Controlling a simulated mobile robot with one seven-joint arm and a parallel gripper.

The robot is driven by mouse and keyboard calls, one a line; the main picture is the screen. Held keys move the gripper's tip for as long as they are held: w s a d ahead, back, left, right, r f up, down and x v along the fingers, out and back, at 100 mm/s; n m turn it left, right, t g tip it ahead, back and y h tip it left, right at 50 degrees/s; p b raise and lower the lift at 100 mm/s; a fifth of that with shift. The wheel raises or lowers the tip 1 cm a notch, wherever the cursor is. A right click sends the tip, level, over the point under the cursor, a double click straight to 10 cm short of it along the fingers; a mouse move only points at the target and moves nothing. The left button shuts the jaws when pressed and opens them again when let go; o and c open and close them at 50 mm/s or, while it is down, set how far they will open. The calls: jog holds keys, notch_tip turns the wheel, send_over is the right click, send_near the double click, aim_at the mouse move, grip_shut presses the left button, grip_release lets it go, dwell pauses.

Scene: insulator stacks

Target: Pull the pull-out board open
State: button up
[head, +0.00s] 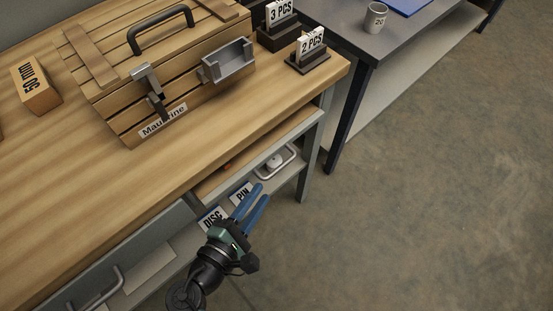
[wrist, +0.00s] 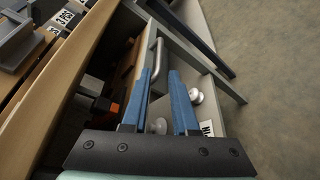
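The pull-out board (head: 245,163) is a wooden strip under the bench's front edge, right of centre in the head view. A metal bar handle (head: 277,160) is at its front, and the handle also shows in the wrist view (wrist: 157,58). My gripper (head: 261,192) is open, with two blue fingers apart and nothing seen between them in the head view. Its fingertips are short of the handle, lower and to the left of it. In the wrist view, the handle's near end lies close to the left fingertip; contact cannot be told.
PIN (head: 242,194) and DISC (head: 211,218) labels sit on the shelf below, beside my gripper. A grey drawer (head: 140,252) is at the left. A wooden case (head: 150,75) stands on the bench. Floor at the right is clear.

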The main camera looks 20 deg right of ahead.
aim_at(274, 174)
jog(key=x, duration=1)
jog(key=shift+b, duration=0.3)
jog(key=shift+c, duration=0.2)
grip_shut()
dwell(0.7)
